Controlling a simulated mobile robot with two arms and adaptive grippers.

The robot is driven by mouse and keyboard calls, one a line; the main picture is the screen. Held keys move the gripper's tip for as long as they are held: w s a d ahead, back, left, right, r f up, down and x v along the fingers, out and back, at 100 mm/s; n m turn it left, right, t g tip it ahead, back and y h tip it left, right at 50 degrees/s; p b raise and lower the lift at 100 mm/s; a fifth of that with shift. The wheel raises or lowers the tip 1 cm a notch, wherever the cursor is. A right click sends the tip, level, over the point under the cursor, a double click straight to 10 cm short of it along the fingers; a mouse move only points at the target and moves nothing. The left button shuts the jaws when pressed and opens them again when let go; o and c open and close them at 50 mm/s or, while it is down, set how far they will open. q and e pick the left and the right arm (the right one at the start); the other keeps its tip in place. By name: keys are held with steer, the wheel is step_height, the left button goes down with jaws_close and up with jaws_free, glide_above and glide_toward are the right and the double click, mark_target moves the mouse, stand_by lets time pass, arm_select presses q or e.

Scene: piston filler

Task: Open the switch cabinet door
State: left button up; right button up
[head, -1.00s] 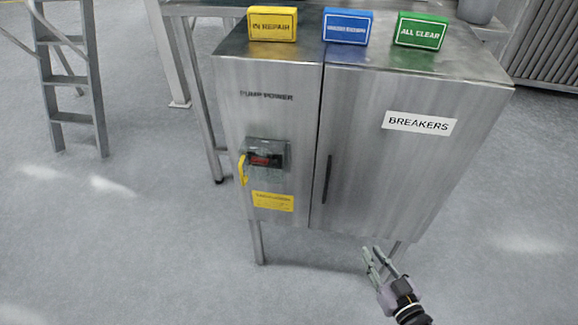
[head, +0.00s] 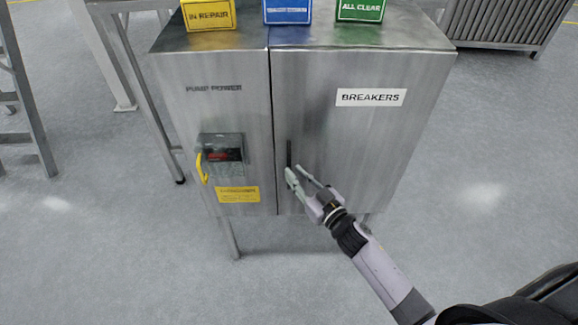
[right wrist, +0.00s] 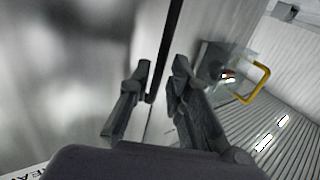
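The switch cabinet stands ahead in the head view, with its wide door (head: 375,140), labelled BREAKERS, shut. The door's dark vertical handle (head: 289,155) is near the door's left edge, and its lower part is hidden behind my gripper. In the right wrist view the handle (right wrist: 168,45) runs down toward the space between my fingers. My right gripper (head: 296,175) is at the handle's lower end; it also shows in the right wrist view (right wrist: 158,85). Its fingers are apart, one on each side of the handle's line, and I see no grip on it. My left gripper is not in view.
Left of the door is the PUMP POWER panel (head: 205,105) with a switch with a yellow lever (head: 202,168). Yellow (head: 208,14), blue (head: 288,11) and green (head: 360,10) signs stand on top of the cabinet. A ladder (head: 22,100) stands at the left. The floor in front is clear.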

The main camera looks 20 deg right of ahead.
steer(key=shift+x, duration=2.05)
steer(key=shift+c, duration=0.3)
jaws_close()
